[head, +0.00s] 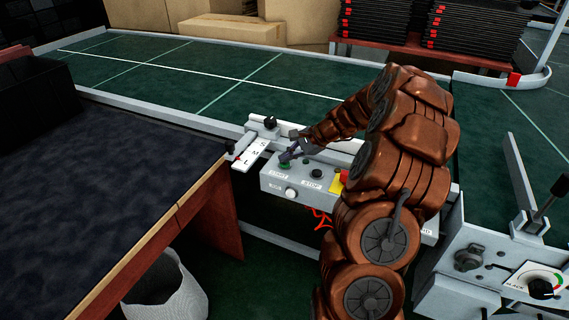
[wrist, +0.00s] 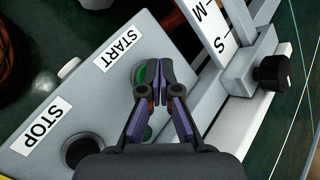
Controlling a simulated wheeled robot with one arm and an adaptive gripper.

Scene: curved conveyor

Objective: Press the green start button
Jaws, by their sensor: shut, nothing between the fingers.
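The green start button (wrist: 138,76) sits on a grey control box (head: 268,181) beside the START label (wrist: 118,50). It also shows in the head view (head: 284,166), just below my fingertips. My gripper (wrist: 152,76) is shut and empty, with its fingertips over the button's right side, hiding part of it. In the head view my gripper (head: 288,156) points down at the box's left end. I cannot tell whether the fingertips touch the button. A second green patch (wrist: 148,133) shows between my fingers.
A black stop button (wrist: 80,150) lies beside the STOP label (wrist: 42,124). A lever on an S-M-L scale (head: 250,155) stands close to the left of the box. A dark table (head: 110,150) is at left, and the green conveyor (head: 200,75) runs behind.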

